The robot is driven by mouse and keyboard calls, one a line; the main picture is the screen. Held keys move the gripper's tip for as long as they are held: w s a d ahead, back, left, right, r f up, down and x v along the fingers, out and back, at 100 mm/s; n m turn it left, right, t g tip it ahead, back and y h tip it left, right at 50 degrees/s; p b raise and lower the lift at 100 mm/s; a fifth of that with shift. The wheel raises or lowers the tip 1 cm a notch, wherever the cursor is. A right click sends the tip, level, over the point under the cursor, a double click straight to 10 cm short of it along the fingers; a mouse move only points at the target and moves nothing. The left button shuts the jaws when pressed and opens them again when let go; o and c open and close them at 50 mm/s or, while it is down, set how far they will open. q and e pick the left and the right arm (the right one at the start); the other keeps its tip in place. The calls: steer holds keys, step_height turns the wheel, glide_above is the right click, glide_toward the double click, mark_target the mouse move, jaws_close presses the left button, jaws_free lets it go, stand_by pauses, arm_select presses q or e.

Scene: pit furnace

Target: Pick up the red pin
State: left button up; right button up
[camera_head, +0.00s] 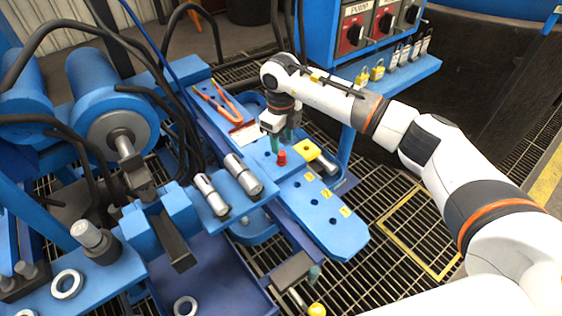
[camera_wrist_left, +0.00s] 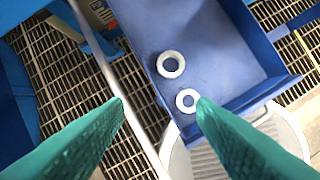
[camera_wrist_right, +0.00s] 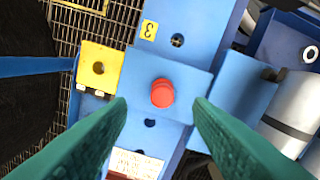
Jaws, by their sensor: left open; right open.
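The red pin (camera_head: 282,157) stands upright in the blue plate (camera_head: 330,228). In the right wrist view the red pin (camera_wrist_right: 162,93) shows from above, centred ahead of the fingertips. My right gripper (camera_head: 281,140) is open and empty, just above and behind the pin in the head view. Its green fingers (camera_wrist_right: 160,104) lie on either side of the pin in the right wrist view, apart from it.
A yellow block (camera_head: 307,150) with a hole sits close beside the pin. Red-handled pliers (camera_head: 217,106) lie behind. A switch panel (camera_head: 370,30) with padlocks (camera_head: 377,71) stands at the back. Metal rings (camera_wrist_left: 171,64) lie in the tray.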

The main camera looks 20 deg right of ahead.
mark_target(282, 153)
steer(key=shift+f, duration=0.25)
step_height(282, 153, down, 5)
steer(key=shift+s+f+b, duration=0.1)
steer(key=shift+b, duration=0.45)
arm_select(q)
steer(key=shift+f, duration=0.45)
arm_select(e)
steer(key=shift+c, duration=0.2)
jaws_close()
step_height(282, 153, up, 7)
steer(key=shift+f+p, duration=0.15)
steer(key=shift+p, duration=0.55)
step_height(282, 153, up, 3)
steer(key=shift+f, duration=0.2)
arm_select(q)
steer(key=shift+w+f, duration=0.35)
steer(key=shift+f, duration=0.1)
arm_select(e)
steer(key=shift+r, duration=0.45)
